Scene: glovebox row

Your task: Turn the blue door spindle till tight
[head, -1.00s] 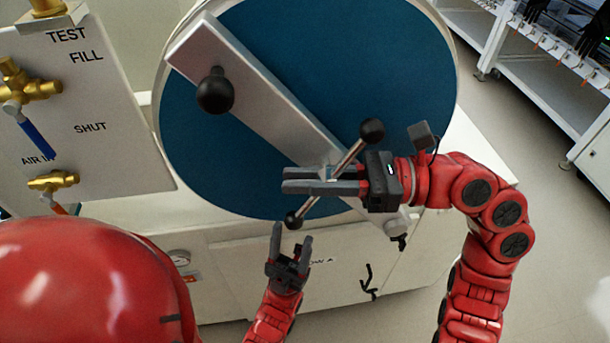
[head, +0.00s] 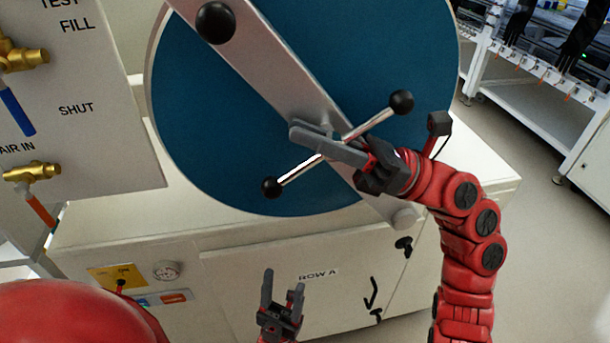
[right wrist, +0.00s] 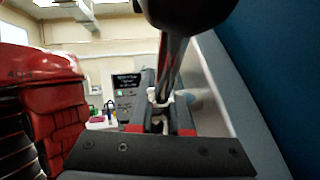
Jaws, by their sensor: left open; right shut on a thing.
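The round blue door (head: 200,120) fills the middle of the head view, with a grey crossbar (head: 275,65) slanting over it. The spindle's silver T-bar (head: 372,122) has a black ball at each end and slants from lower left to upper right. My right gripper (head: 318,140) is shut on the T-bar near its middle. The right wrist view shows the rod (right wrist: 168,75) between the fingers, with one black ball (right wrist: 187,10) close above. My left gripper (head: 282,290) is open and empty, below the door in front of the white cabinet. The spindle's thread is hidden.
A black knob (head: 216,22) stands out from the crossbar's upper part. A valve panel (head: 95,130) with brass valves is at the left. A gauge (head: 166,270) and black latches (head: 403,246) are on the cabinet front. Open floor lies at the right.

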